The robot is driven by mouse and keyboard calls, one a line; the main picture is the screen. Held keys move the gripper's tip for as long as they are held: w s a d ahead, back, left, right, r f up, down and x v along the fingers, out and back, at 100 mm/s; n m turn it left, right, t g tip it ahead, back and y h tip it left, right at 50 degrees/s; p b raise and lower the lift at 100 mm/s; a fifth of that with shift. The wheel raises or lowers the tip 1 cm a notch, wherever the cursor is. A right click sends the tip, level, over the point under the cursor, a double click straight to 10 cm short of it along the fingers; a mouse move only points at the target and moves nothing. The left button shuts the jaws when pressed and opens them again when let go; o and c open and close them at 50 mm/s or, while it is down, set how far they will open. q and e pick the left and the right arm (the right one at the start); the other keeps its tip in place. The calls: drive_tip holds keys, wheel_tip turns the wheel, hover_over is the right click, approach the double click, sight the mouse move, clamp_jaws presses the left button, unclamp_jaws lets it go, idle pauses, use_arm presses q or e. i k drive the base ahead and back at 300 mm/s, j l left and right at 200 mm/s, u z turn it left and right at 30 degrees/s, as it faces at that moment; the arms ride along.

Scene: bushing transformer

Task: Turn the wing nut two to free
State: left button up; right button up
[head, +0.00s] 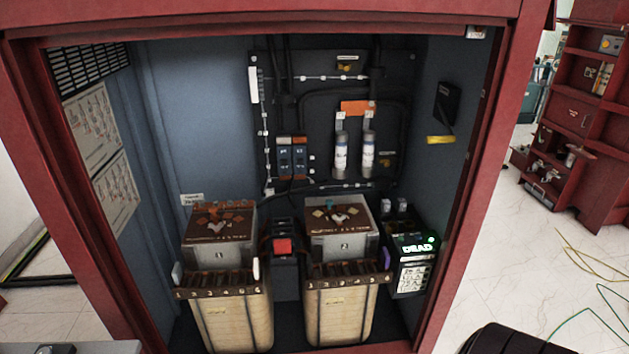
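Two transformer units stand side by side inside the red cabinet. The right unit (341,312) has a grey block marked 2 (338,246) under a brown top plate. A small pale winged shape (345,214) on that plate may be wing nut two; it is too small to be sure. The left unit (232,318) has a grey block marked 1 (220,257) and a similar pale shape (232,219) on its top. Neither of my grippers shows in the head view, so I cannot see their fingers or anything held.
The cabinet's red frame (466,200) borders the opening. A lit box reading DEAD (416,247) stands right of unit 2. Two grey cylinders (340,155) are on the back panel. Coloured cables (590,255) lie on the tiled floor at right.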

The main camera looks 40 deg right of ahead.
sight(339, 219)
drive_tip(key=z, duration=1.55)
